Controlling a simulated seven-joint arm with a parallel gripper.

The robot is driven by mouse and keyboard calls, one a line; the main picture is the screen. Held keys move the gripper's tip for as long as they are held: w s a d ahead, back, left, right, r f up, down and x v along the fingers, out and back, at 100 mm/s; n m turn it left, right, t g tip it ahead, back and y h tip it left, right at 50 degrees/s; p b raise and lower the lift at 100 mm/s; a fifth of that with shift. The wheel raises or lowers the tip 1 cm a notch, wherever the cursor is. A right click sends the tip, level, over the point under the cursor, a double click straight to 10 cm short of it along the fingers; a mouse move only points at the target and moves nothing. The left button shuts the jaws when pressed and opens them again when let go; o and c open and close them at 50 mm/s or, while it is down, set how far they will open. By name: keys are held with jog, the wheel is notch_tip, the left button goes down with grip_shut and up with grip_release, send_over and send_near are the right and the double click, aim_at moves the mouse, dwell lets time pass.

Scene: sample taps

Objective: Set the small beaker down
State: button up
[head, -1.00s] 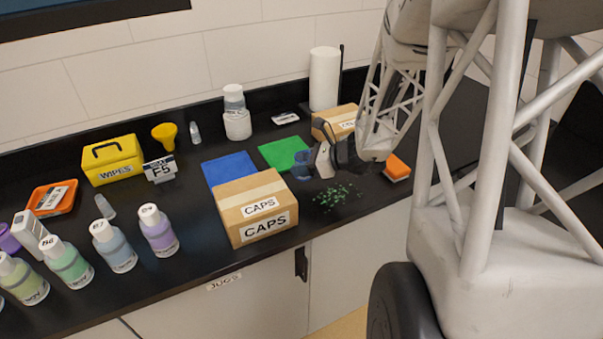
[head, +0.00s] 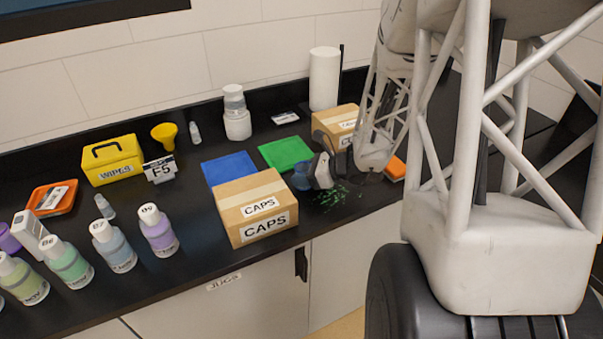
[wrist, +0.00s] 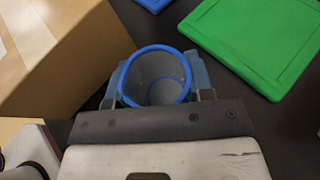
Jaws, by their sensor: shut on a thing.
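The small beaker (head: 300,181) is a clear bluish cup with a blue rim, next to the right side of the front CAPS box in the head view. My gripper (head: 311,176) is shut on it from the right. In the wrist view the beaker (wrist: 158,76) is between the two blue fingers (wrist: 158,88), its mouth facing the camera, and it looks empty. I cannot tell whether its base touches the black counter, as its lower part is hidden.
The front CAPS box (head: 254,207) stands close left of the beaker. Behind lie a blue mat (head: 228,167) and a green mat (head: 285,153). Green bits (head: 335,197) are scattered on the counter to the right. An orange block (head: 396,168) and another box (head: 335,121) are near my arm.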

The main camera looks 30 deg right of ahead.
jog(key=o, duration=0.9)
jog(key=shift+r, duration=0.1)
jog(key=shift+v, duration=6.05)
jog(key=shift+a, duration=0.1)
